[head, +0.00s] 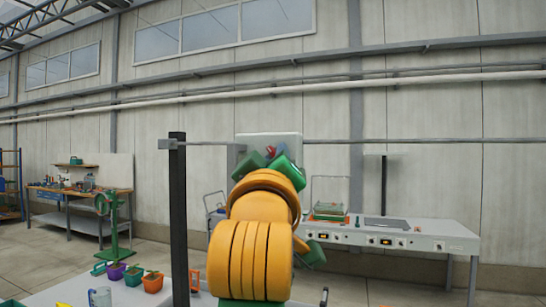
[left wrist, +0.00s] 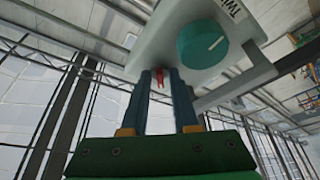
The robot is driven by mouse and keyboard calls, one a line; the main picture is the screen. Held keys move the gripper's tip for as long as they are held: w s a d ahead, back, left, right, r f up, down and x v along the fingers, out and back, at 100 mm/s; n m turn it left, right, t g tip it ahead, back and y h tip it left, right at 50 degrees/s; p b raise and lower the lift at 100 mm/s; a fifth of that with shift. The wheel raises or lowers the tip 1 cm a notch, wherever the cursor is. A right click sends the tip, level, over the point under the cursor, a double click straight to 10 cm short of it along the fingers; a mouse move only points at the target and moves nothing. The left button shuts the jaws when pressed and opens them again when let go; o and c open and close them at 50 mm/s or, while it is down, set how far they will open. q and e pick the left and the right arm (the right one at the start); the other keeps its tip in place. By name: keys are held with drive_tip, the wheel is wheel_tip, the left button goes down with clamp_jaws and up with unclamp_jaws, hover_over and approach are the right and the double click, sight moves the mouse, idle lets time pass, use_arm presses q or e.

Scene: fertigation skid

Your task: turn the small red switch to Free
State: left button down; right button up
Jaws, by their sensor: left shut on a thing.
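The small red switch (left wrist: 158,77) shows in the left wrist view between the tips of my left gripper (left wrist: 162,80), on a pale control box (left wrist: 150,50). The gripper's two dark fingers are shut on it. Which mark the switch points to is too small to tell. A larger teal knob (left wrist: 202,44) with a white line sits on the same box, right of the switch. In the head view the box (head: 285,138) is mostly behind my left arm, and my left gripper (head: 270,153) is in front of it. My right gripper is not in view.
A dark post (head: 178,220) stands left of my arm. Potted plants (head: 133,276) are at the lower left. A grey bench (head: 430,230) with panels stands at the right, and a workbench (head: 75,195) is at the far left.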

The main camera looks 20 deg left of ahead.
use_arm(q)
drive_tip(key=shift+r+n+y, duration=0.15)
drive_tip(key=shift+n+y, duration=0.15)
drive_tip(key=shift+n, duration=0.5)
drive_tip(key=c, duration=0.9)
unclamp_jaws()
drive_tip(key=shift+d, duration=0.1)
drive_tip(key=shift+c, duration=0.2)
drive_tip(key=shift+s, duration=0.2)
drive_tip(key=b+v, duration=0.4)
drive_tip(key=v, duration=0.3)
